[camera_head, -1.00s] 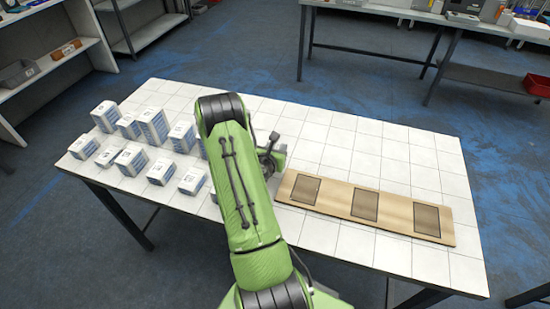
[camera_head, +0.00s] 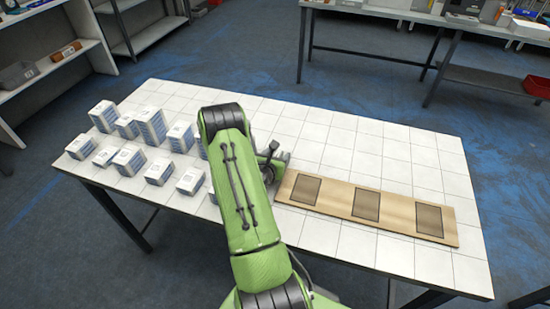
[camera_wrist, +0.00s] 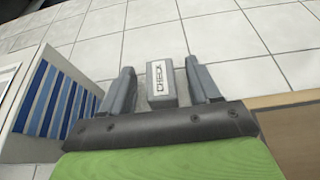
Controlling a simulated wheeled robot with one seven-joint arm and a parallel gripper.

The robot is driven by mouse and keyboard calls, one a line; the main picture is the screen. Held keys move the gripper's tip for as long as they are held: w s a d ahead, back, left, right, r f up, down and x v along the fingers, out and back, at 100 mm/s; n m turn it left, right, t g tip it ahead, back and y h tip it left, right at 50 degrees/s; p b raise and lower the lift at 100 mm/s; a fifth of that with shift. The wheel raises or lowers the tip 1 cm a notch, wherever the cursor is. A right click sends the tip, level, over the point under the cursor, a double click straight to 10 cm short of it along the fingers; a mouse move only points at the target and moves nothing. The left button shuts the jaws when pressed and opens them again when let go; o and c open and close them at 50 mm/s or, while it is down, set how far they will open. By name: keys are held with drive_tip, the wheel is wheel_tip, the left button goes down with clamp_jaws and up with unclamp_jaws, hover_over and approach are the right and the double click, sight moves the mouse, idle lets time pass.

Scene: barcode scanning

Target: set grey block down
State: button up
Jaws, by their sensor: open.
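The grey block (camera_wrist: 161,84), with dark lettering on a pale label, is between the two fingers of my gripper (camera_wrist: 161,86) in the wrist view. The fingers are open, with a gap on each side of the block. White tiles of the table show around and beyond it; whether its base touches them is hard to tell. In the head view my gripper (camera_head: 273,158) is low over the table (camera_head: 325,145), just left of the wooden board, partly hidden by my green arm. I cannot make out the block clearly there.
The wooden board (camera_head: 334,206) with three dark rectangles lies to the right; its edge shows in the wrist view (camera_wrist: 285,99). Several white-and-blue boxes (camera_head: 129,160) stand at the left. A blue-striped box (camera_wrist: 47,98) is close to the left finger. Tiles behind the board are clear.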

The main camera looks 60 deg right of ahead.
drive_tip(key=p+v, duration=0.1)
drive_tip(key=v, duration=0.6)
drive_tip(key=shift+a+f, duration=0.1)
drive_tip(key=shift+a, duration=0.2)
drive_tip(key=shift+a+p, duration=0.3)
drive_tip(key=shift+p, duration=0.7)
drive_tip(key=a+r+p, duration=0.2)
drive_tip(key=p, duration=0.2)
drive_tip(key=shift+s, duration=0.15)
drive_tip(key=shift+s+a+r+p, duration=0.2)
drive_tip(key=shift+a+p, duration=0.35)
drive_tip(key=shift+p, duration=0.4)
drive_tip(key=shift+a, duration=0.15)
drive_tip(key=shift+f, duration=0.1)
